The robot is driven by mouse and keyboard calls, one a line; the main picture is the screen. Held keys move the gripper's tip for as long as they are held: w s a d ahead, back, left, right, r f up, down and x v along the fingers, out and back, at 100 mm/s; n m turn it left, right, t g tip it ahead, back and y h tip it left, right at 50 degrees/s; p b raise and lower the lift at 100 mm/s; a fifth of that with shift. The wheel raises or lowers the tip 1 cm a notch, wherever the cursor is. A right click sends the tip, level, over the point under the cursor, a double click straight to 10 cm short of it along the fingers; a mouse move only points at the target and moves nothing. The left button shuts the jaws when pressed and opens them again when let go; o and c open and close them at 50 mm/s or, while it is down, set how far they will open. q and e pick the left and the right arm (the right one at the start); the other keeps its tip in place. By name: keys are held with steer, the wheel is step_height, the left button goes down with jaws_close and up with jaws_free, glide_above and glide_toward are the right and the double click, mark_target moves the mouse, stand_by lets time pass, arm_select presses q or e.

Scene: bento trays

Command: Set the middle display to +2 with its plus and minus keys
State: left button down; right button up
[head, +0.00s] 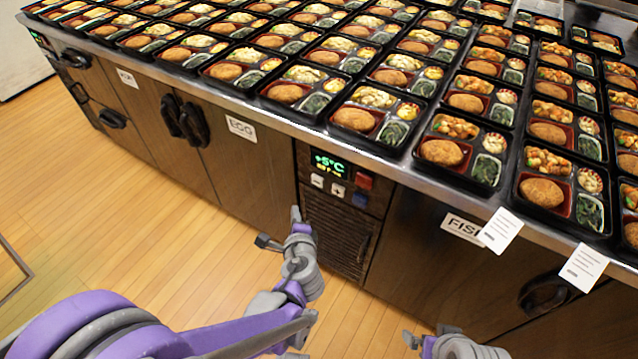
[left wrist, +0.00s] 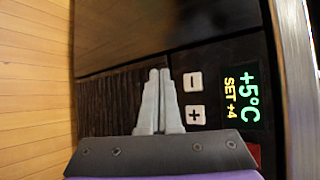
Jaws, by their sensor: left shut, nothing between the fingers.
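The middle display (head: 329,164) on the counter front reads +5°C. In the left wrist view the same display (left wrist: 245,98) also reads SET +4. The white minus key (head: 317,181) and plus key (head: 338,190) sit just below it; in the left wrist view they are the minus key (left wrist: 193,82) and the plus key (left wrist: 195,114). My left gripper (head: 296,212) is shut and empty. In the left wrist view its fingertips (left wrist: 160,73) appear over the dark grille, beside the keys. Whether they touch the panel cannot be told. My right gripper (head: 425,335) shows only partly at the bottom edge.
A red button (head: 364,181) and a blue button (head: 360,199) sit right of the keys. Many bento trays (head: 360,118) cover the counter above. Paper tags (head: 501,230) hang over its front edge. Another display (head: 39,38) is at far left. The wooden floor in front is clear.

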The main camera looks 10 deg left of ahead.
arm_select(q)
steer(key=shift+s+a, duration=0.15)
steer(key=shift+s, duration=0.35)
steer(key=shift+w, duration=0.1)
steer(key=b, duration=0.1)
glide_toward(313, 183)
steer(key=shift+s+a+x, duration=0.1)
steer(key=shift+a+x, duration=0.1)
steer(key=shift+x, duration=1.05)
steer(key=shift+s+a+x, duration=0.15)
steer(key=shift+a+x, duration=0.05)
steer(key=shift+x, duration=1.1)
steer(key=shift+f, duration=0.2)
steer(key=shift+w+d, duration=0.15)
steer(key=shift+w, duration=0.2)
steer(key=shift+w+d, duration=0.15)
steer(key=shift+w, duration=0.3)
stand_by(0.3)
steer(key=shift+s, duration=0.15)
steer(key=shift+s+a, duration=0.3)
steer(key=shift+s, duration=0.4)
